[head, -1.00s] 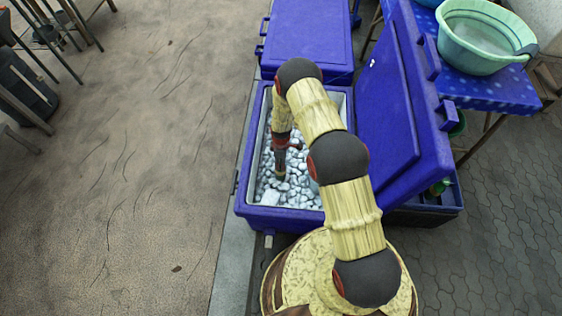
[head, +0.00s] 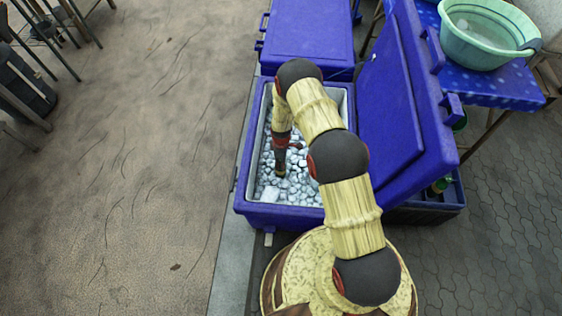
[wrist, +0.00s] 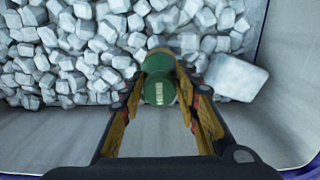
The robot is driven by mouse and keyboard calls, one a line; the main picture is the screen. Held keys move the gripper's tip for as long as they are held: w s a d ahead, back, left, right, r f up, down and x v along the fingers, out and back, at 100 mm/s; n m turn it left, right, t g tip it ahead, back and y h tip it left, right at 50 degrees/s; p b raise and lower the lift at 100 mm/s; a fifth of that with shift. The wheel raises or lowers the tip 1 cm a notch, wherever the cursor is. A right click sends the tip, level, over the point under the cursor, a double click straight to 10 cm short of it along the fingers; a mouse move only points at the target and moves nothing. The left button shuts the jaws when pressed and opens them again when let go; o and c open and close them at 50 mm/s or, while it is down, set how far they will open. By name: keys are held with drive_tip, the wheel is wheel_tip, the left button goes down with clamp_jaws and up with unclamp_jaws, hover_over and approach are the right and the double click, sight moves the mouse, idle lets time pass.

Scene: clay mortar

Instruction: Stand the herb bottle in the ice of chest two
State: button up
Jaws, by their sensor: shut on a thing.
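The herb bottle (wrist: 160,88) shows in the wrist view as a green cap and shoulder between my gripper's fingers. My gripper (head: 280,172) points down into the open blue chest (head: 280,215) and is shut on the bottle. In the wrist view my gripper (wrist: 158,98) has a finger on each side of the cap. White ice lumps (wrist: 75,50) fill the chest floor around the bottle. The bottle's lower part is hidden, so I cannot tell how deep it stands in the ice. In the head view my gripper and arm hide most of it.
The chest's raised lid (head: 385,110) stands on the right. A closed blue chest (head: 305,35) is behind. A green basin (head: 480,35) sits on a blue-clothed table at the upper right. A large pale block (wrist: 236,77) lies in the ice right of the bottle.

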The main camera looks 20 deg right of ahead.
drive_tip(key=shift+d+f+b, duration=0.1)
drive_tip(key=shift+f+b, duration=0.4)
idle(0.5)
drive_tip(key=o, duration=1.2)
drive_tip(key=shift+c, duration=0.2)
drive_tip(key=shift+o, duration=0.3)
drive_tip(key=o, duration=0.4)
drive_tip(key=shift+c, duration=0.2)
drive_tip(key=shift+o, duration=0.6)
wheel_tip(320, 180, up, 27)
drive_tip(key=p, duration=1.5)
